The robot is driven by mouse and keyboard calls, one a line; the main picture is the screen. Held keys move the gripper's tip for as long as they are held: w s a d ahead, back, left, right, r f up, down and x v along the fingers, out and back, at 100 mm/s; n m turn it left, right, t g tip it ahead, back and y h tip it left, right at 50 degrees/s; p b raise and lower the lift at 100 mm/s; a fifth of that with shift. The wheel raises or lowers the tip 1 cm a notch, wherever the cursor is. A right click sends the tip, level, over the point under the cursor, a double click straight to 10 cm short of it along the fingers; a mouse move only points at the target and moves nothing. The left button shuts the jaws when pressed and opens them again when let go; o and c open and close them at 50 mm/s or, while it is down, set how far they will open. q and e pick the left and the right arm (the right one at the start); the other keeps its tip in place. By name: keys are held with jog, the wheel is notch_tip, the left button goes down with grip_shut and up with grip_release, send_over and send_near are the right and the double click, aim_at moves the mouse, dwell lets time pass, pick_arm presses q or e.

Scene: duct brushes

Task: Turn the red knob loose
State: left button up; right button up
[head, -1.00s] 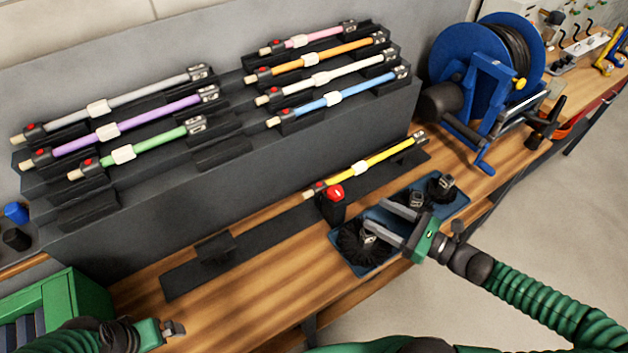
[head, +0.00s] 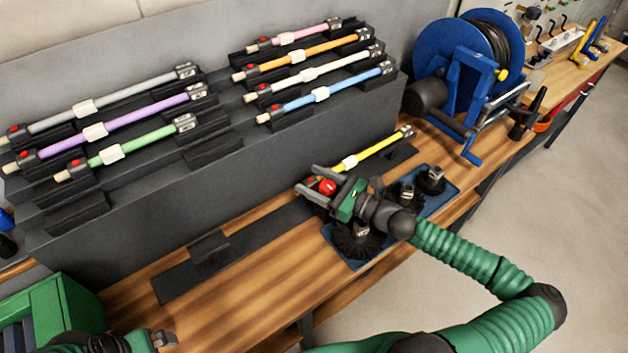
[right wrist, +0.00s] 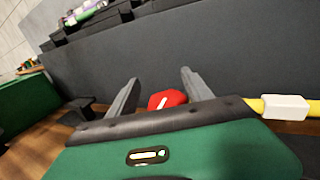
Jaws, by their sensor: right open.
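The red knob (head: 327,187) sits at the near end of the yellow rod (head: 372,154), which lies low along the front of the dark rack. My right gripper (head: 310,183) is open, with its fingers reaching to either side of the knob in the head view. In the right wrist view the red knob (right wrist: 167,99) shows between the two spread fingers, partly hidden behind the gripper body. A white line marks the knob's face. I cannot tell whether a finger touches it. My left gripper (head: 163,340) is at the bottom left, far from the knob; its jaws are unclear.
A blue tray (head: 449,205) with several black brushes lies under my right arm. Coloured rods rest on the dark stepped rack (head: 262,165). A blue hose reel (head: 455,75) stands behind right, and a green box (head: 50,310) is at the lower left.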

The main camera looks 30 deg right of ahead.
jog(key=shift+d, duration=0.5)
jog(key=shift+s+d+f, duration=0.1)
jog(key=shift+d+f, duration=0.05)
jog(key=shift+d, duration=0.15)
jog(key=c, duration=0.5)
jog(key=shift+a, duration=0.45)
jog(key=c, duration=0.7)
pick_arm(q)
jog(key=shift+s+d+r, duration=0.1)
jog(key=shift+d+r, duration=0.05)
jog(key=shift+d, duration=0.3)
pick_arm(e)
jog(key=shift+d, duration=0.1)
grip_shut()
pick_arm(q)
jog(key=shift+r, duration=0.1)
